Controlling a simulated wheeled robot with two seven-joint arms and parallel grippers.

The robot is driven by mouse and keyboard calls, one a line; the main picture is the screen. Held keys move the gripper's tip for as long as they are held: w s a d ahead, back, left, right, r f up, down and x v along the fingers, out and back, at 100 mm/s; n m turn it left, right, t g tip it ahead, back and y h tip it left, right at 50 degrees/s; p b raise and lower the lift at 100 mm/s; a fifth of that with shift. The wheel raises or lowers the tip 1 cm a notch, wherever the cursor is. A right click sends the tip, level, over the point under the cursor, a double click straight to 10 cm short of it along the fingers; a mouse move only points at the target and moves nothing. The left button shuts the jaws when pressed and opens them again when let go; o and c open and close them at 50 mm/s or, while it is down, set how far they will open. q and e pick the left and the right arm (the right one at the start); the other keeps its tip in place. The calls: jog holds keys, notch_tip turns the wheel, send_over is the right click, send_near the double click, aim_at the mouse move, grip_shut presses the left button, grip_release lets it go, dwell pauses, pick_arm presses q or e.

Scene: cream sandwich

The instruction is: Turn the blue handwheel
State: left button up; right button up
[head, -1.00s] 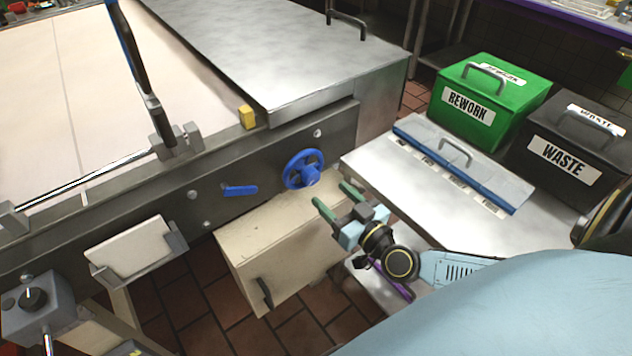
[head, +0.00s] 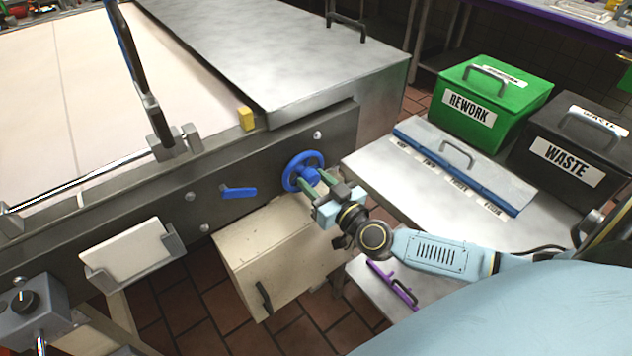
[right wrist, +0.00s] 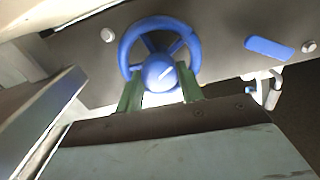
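The blue handwheel (head: 303,172) is mounted on the dark front panel of the machine. It also shows in the right wrist view (right wrist: 132,38), with its round hub facing the camera. My right gripper (head: 318,180) is at the wheel's lower right, its green fingers pointing at the hub. In the right wrist view the fingers (right wrist: 159,95) are apart, one on each side of the hub's lower part. I cannot tell whether they touch it. My left gripper is not in view.
A blue lever (head: 240,193) is on the panel left of the wheel. A beige cabinet (head: 270,250) stands below. A steel side table (head: 400,190) is to the right, with a green REWORK bin (head: 485,95) and a black WASTE bin (head: 560,150) behind it.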

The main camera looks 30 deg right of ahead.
jog(key=c, duration=0.4)
